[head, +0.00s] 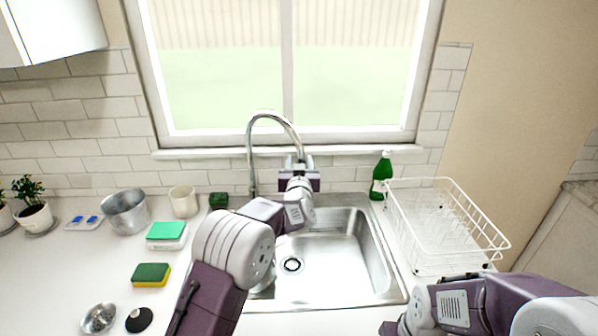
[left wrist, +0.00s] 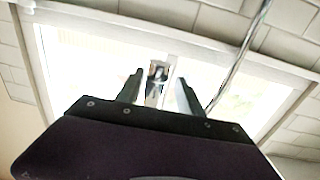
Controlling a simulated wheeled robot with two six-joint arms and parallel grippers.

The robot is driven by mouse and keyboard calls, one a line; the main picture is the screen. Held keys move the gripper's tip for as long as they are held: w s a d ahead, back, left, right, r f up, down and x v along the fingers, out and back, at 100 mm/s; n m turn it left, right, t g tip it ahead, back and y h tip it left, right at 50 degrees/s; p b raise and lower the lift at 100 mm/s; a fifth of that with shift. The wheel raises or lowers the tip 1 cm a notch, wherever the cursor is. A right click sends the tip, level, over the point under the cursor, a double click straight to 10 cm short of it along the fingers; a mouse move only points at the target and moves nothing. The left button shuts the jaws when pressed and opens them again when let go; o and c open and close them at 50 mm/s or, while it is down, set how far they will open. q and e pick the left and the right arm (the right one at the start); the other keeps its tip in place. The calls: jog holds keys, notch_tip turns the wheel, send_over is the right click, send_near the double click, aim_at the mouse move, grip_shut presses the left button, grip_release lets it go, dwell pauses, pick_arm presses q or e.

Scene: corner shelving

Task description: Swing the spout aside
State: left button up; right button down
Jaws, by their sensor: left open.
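The chrome spout (head: 270,113) is a tall gooseneck that rises behind the sink, arches to the right and ends over the basin. My left gripper (head: 300,160) is at its hanging end, which it partly hides. In the left wrist view the open fingers of my left gripper (left wrist: 159,85) stand either side of the spout's end (left wrist: 157,72), with gaps on both sides. I cannot tell how deep the end sits between them. The spout's thin upright pipe (left wrist: 238,55) shows to the right there. My right arm is at the lower right of the head view, with its fingers out of sight.
The steel sink (head: 335,255) lies below. A green bottle (head: 381,177) and a white wire dish rack (head: 440,222) stand right of it. Left are a metal pot (head: 126,212), a cup (head: 184,201) and sponges (head: 151,274). A window (head: 350,70) is behind the spout.

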pick_arm(q)
jog(key=s+b, duration=0.1)
jog(key=s, duration=0.5)
jog(key=shift+s+d, duration=0.3)
jog(key=shift+d, duration=0.05)
jog(key=shift+r, duration=0.2)
jog(key=c, duration=0.5)
jog(key=shift+a+r+m+h, duration=0.3)
jog(key=shift+r+m, duration=0.4)
jog(key=shift+m, duration=0.1)
grip_shut()
jog(key=s+a+r+m+g+h+p, duration=0.1)
jog(key=s+a+m+g+h+p, duration=0.15)
jog(key=s+m, duration=0.6)
jog(key=s+a+m+g+h+p, duration=0.2)
jog(key=s+a+m+h+p, duration=0.15)
jog(key=m, duration=0.95)
jog(key=r+p+x, duration=0.1)
jog(key=p+x, duration=0.1)
jog(key=x, duration=1.2)
jog(key=shift+d+r+p, duration=0.15)
jog(key=shift+d+p, duration=0.05)
jog(key=shift+p, duration=0.1)
